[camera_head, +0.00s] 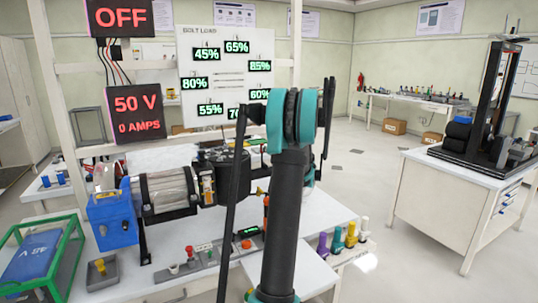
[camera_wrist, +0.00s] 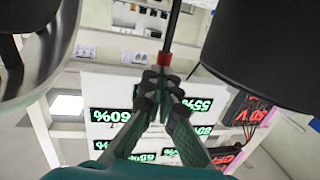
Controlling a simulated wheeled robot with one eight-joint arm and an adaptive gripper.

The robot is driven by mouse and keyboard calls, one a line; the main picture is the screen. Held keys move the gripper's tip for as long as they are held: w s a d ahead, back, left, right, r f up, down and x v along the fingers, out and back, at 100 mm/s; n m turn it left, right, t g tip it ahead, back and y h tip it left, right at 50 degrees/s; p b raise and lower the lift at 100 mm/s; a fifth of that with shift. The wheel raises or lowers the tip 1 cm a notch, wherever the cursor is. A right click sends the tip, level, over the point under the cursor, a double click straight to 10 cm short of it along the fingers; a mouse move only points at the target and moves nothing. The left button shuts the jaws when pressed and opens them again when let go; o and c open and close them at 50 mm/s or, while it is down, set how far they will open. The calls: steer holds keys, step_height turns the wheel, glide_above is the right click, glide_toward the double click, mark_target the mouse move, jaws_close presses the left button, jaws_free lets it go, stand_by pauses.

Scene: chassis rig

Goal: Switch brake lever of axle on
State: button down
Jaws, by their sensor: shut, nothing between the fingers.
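In the wrist view my gripper (camera_wrist: 163,78) is shut and empty, its fingertips together just below a dark rod (camera_wrist: 173,30) with a red end (camera_wrist: 165,60). This rod may be the brake lever; I cannot tell whether the fingers touch it. A dark drum (camera_wrist: 262,50) is at the upper right and a pale round metal part is at the left. In the head view the axle rig (camera_head: 165,190) lies on the white bench, with a dark drum (camera_head: 222,160) at its right end. My arm hides the gripper and much of the area right of the drum there.
A sign reads OFF (camera_head: 117,17); another reads 50 V, 0 AMPS (camera_head: 135,113). A bolt load board (camera_head: 225,70) stands behind. A blue box (camera_head: 112,217) and a green-framed battery (camera_head: 30,262) are at left. Small control knobs (camera_head: 190,252) stand at the bench front. Open floor lies to the right.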

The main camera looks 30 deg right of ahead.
steer(key=shift+w+r+g, duration=0.25)
steer(key=shift+w+g, duration=0.35)
steer(key=shift+w, duration=0.55)
